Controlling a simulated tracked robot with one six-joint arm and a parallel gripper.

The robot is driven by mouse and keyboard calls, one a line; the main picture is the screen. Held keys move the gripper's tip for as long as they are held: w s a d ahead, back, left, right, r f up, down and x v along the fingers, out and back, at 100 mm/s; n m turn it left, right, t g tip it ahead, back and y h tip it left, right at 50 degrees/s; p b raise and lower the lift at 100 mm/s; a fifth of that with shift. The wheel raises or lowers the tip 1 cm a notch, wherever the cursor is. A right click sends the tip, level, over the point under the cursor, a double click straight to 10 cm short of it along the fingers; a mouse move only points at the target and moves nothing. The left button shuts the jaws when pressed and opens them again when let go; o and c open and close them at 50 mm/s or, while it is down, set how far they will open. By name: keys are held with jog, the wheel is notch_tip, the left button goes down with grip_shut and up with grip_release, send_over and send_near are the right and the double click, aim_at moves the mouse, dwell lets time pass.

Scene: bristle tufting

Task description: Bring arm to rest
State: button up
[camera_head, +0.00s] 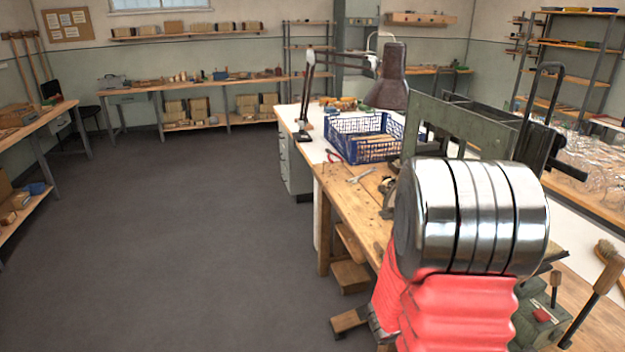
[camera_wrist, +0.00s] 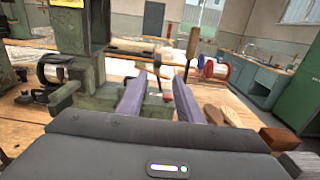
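In the camera_wrist view my gripper (camera_wrist: 158,80) shows two purple-grey fingers standing apart, with nothing between them. Through the gap I see part of a green bench machine (camera_wrist: 92,85) and a small red knob. In the camera_head view my arm (camera_head: 470,215), with silver rings above a red ribbed sleeve, fills the lower right in front of the workbench (camera_head: 348,205). It hides much of the bench and machine. I cannot make out my gripper's fingers in that view.
A blue crate (camera_head: 362,137) and a dark desk lamp (camera_head: 388,85) stand on the bench behind my arm. A wooden-handled tool (camera_wrist: 192,45) stands upright beyond the fingers. Wooden brush pieces (camera_wrist: 232,118) lie at right. The grey floor (camera_head: 190,240) at left is clear.

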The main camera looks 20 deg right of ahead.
jog(key=s+a+f+m+g+y, duration=0.4)
jog(key=s+a+f+m+y, duration=0.3)
jog(key=s+a+m, duration=0.15)
jog(key=w+a+m+t+y, duration=0.2)
jog(key=a+m+y, duration=0.15)
jog(key=a, duration=0.35)
jog(key=w+a+m+t+y, duration=0.2)
jog(key=w+a+m+y, duration=0.15)
jog(key=a, duration=0.45)
jog(key=w+a+r+t+y, duration=0.2)
jog(key=a+r+t, duration=0.2)
jog(key=a, duration=0.5)
jog(key=w+a+r+t+y, duration=0.1)
jog(key=w+a+r+t, duration=0.2)
jog(key=a+r, duration=0.6)
jog(key=shift+w+a+r+m+t+y, duration=0.15)
jog(key=shift+a+r+m+t+y, duration=0.2)
jog(key=shift+a+t, duration=0.3)
jog(key=shift+d+f, duration=0.15)
